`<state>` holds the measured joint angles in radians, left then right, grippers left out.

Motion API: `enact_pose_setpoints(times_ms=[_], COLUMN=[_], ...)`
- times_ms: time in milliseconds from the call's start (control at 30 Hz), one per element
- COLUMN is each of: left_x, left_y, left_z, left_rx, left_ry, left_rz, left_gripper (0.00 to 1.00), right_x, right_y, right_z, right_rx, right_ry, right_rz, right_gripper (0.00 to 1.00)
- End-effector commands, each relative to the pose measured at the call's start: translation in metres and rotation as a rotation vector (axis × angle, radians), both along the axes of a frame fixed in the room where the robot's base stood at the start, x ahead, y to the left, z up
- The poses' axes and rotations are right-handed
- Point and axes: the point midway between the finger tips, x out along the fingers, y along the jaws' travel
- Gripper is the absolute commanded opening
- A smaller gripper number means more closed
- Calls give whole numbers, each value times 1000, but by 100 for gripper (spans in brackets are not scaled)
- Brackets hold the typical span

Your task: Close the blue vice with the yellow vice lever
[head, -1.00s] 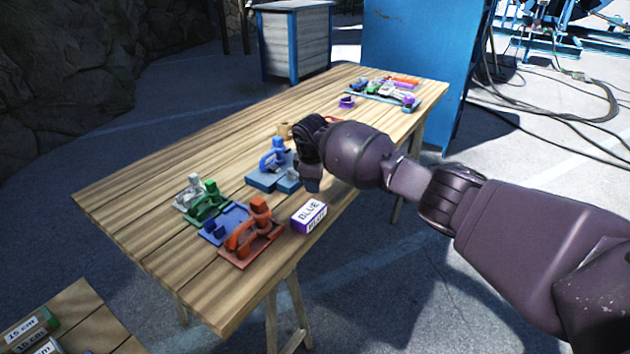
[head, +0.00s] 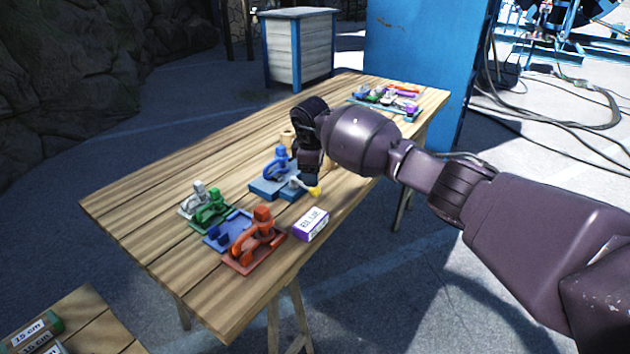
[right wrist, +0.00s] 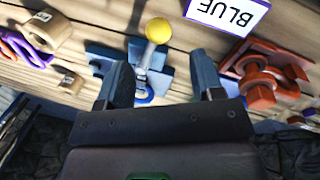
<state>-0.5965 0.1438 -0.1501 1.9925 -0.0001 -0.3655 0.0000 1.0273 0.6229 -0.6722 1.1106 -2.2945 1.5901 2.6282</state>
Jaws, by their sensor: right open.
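The blue vice (head: 272,189) sits near the middle of the wooden table, and it also shows in the right wrist view (right wrist: 135,60). Its lever ends in a yellow knob (head: 315,191) toward the table's right edge. In the right wrist view the yellow knob (right wrist: 158,30) stands just beyond the fingertips, between their lines. My right gripper (head: 311,177) is open and empty, right by the lever in the head view. Its two fingers (right wrist: 160,80) are spread over the blue vice in the right wrist view. My left gripper is out of view.
A label block reading BLUE (head: 311,224) stands close in front of the knob. A red clamp (head: 254,240), a green clamp (head: 209,209) and a grey clamp (head: 197,197) are at the near left. Wooden nuts (right wrist: 48,31) lie near the vice.

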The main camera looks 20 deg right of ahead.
Motion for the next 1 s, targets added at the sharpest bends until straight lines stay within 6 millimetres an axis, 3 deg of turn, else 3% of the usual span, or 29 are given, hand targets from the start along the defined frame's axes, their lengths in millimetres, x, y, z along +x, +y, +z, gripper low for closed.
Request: enact_pose_setpoints(times_ms=[100,300,833,1000], left_x=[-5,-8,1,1], left_y=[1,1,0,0], left_z=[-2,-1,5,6], left_rx=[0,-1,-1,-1], left_ry=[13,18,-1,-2], left_rz=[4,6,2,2], left_gripper=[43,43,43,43], right_x=[-2,-5,-5,-2], right_y=[2,5,5,6], right_z=[19,32,33,34], right_rx=[1,1,1,-9], right_ry=[-2,0,1,-6], right_rz=[0,1,5,118], right_gripper=[61,61,61,61])
